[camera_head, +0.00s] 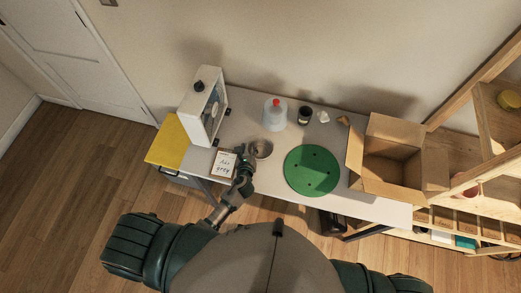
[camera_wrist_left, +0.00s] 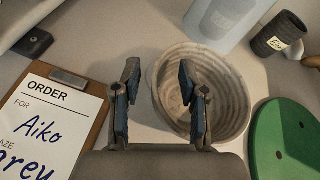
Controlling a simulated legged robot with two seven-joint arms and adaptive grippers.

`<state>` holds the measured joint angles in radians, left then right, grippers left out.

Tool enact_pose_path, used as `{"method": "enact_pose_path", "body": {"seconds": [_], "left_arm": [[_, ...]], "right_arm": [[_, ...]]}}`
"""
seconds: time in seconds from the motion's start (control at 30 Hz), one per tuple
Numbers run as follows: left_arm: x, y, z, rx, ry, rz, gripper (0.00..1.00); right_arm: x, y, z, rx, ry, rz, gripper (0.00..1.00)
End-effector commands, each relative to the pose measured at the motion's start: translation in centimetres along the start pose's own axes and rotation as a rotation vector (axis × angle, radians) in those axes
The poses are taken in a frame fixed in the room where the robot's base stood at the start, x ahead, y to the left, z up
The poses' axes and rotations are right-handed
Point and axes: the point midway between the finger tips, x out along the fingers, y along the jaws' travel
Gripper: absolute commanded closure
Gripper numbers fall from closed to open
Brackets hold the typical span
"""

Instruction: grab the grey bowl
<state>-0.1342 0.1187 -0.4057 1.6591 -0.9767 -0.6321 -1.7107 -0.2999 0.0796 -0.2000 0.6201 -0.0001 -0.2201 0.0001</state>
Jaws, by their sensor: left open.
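The grey bowl (camera_head: 261,148) stands upright on the white table, left of the green disc. In the left wrist view the bowl (camera_wrist_left: 232,100) looks empty, with ribbed walls. My left gripper (camera_head: 245,161) is just left of and in front of the bowl. In the left wrist view my left gripper (camera_wrist_left: 158,80) is open, and the bowl's left rim shows between its fingers. The right finger overlaps the bowl's inside in the picture; I cannot tell whether it touches. My right gripper is not seen.
An order clipboard (camera_head: 223,165) lies left of the gripper. A white machine (camera_head: 198,115) stands at the back left. A bottle with a red cap (camera_head: 275,115) and a dark jar (camera_head: 305,115) stand behind. The green disc (camera_head: 311,170) and a cardboard box (camera_head: 388,158) are to the right.

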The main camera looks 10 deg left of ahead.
Motion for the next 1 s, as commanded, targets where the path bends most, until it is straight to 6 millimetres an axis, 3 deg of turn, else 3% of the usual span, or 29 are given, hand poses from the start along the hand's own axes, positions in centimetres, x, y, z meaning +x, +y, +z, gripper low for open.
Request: {"method": "enact_pose_path", "body": {"seconds": [0.27,0.43,0.83,1.0], "left_arm": [[0.5,0.0,0.0,-0.001,0.001,-0.001,0.57],[0.4,0.0,0.0,-0.001,0.001,-0.001,1.00],[0.4,-0.1,0.1,-0.001,-0.001,-0.001,1.00],[0.0,-0.3,1.2,-0.001,-0.003,-0.003,1.00]], "right_arm": [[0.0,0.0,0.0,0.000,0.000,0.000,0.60],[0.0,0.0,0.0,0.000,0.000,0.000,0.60],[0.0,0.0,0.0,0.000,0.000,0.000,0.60],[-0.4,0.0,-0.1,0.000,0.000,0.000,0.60]]}}
